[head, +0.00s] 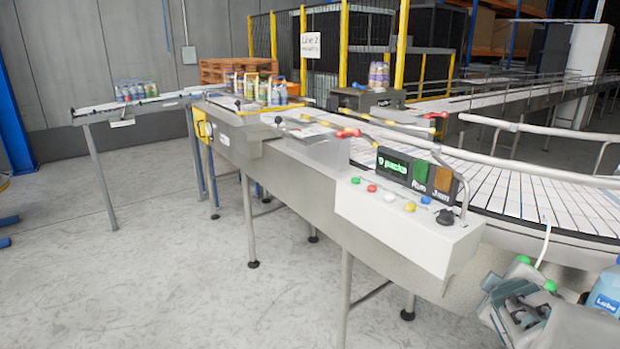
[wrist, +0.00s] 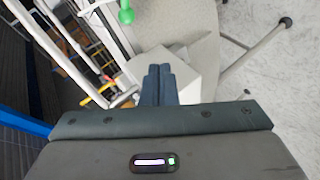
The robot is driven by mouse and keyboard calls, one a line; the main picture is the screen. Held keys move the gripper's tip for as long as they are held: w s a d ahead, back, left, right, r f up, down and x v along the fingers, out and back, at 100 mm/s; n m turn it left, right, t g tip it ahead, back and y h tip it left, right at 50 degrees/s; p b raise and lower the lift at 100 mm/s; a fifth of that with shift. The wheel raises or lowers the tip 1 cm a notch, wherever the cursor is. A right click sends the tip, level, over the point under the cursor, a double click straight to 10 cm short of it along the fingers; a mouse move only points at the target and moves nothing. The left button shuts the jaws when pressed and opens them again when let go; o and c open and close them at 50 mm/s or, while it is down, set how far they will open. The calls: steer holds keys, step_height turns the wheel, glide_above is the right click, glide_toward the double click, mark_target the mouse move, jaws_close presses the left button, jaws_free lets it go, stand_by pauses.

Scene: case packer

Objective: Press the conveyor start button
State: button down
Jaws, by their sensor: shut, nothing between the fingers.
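The control panel (head: 400,225) is a white sloped box on the near side of the conveyor in the head view. A green button (head: 355,180) is at its left end, followed by red (head: 371,188), white (head: 390,197) and yellow (head: 409,206) buttons. A blue button (head: 427,199) and a black knob (head: 445,217) are at the right. No label marking a start button is readable. My gripper (wrist: 158,70) is shut and empty in the wrist view, its fingertips in front of a pale box. No button shows at the fingertips; contact cannot be told.
A display (head: 393,167) with green Run and orange Jam panels stands behind the buttons. The curved conveyor (head: 530,190) and its rails lie beyond. A blue bottle (head: 607,292) is at the lower right. Grey floor (head: 150,270) is open at the left.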

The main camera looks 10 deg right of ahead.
steer(key=s+a+f+m+g+y, duration=0.2)
steer(key=a, duration=0.7)
steer(key=s+a+f+m+g+y, duration=0.2)
steer(key=a+y, duration=0.1)
steer(key=a, duration=0.6)
steer(key=s+a+f+m+g+y, duration=0.2)
steer(key=a, duration=0.7)
steer(key=shift+s+g+y, duration=0.3)
